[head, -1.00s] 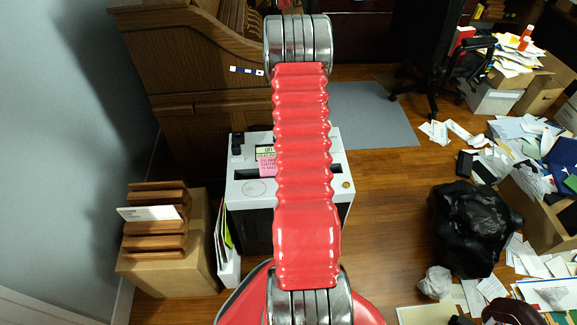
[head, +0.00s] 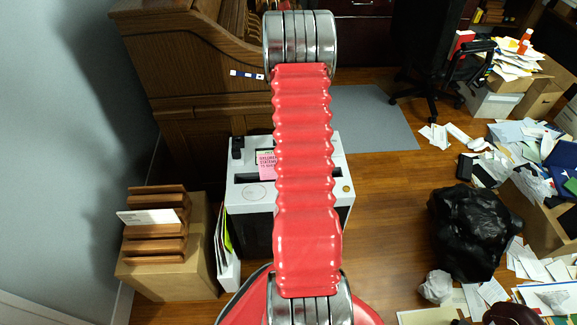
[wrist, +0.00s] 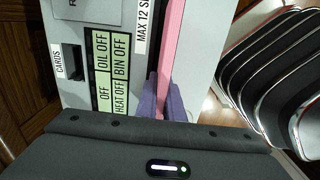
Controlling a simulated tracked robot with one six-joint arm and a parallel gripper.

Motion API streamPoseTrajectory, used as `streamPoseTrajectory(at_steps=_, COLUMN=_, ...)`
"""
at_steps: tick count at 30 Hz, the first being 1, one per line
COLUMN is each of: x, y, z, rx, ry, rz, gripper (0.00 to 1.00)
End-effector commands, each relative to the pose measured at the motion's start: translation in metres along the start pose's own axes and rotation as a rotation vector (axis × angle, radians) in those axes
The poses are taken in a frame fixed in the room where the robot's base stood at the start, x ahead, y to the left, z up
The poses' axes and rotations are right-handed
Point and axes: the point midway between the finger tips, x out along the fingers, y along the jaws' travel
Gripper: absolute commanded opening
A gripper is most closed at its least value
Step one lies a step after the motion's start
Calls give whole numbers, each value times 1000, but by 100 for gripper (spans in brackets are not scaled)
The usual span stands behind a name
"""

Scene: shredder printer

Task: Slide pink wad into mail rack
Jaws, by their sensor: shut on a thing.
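The pink wad (wrist: 172,45) shows edge-on in the wrist view as a long strip between the purple fingers of my gripper (wrist: 161,100), which is shut on it. In the head view the wad's printed face (head: 266,165) shows just left of my red arm, over the white shredder (head: 255,192). My gripper is hidden behind the arm there. I cannot tell whether the wad's lower edge still touches the shredder. The mail rack (head: 171,198), brown wooden slats, stands on a cardboard box at the left, with a white envelope (head: 148,217) in it.
White and green folders (head: 228,262) stand between the box (head: 190,275) and the shredder. A wooden desk (head: 190,70) is behind. A black bag (head: 470,230) and scattered papers cover the right floor. The wood floor right of the shredder is clear.

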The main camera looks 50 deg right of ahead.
Motion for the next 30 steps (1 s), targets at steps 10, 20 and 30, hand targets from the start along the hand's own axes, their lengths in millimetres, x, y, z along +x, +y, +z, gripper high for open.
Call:
streamPoseTrajectory(at_steps=10, x=-30, y=0, z=0, rx=0, ry=0, rz=2, gripper=0)
streamPoseTrajectory(at_steps=20, x=-58, y=0, z=0, rx=0, ry=0, rz=1, gripper=0)
streamPoseTrajectory(at_steps=30, x=-79, y=0, z=0, rx=1, ry=0, rz=0, gripper=0)
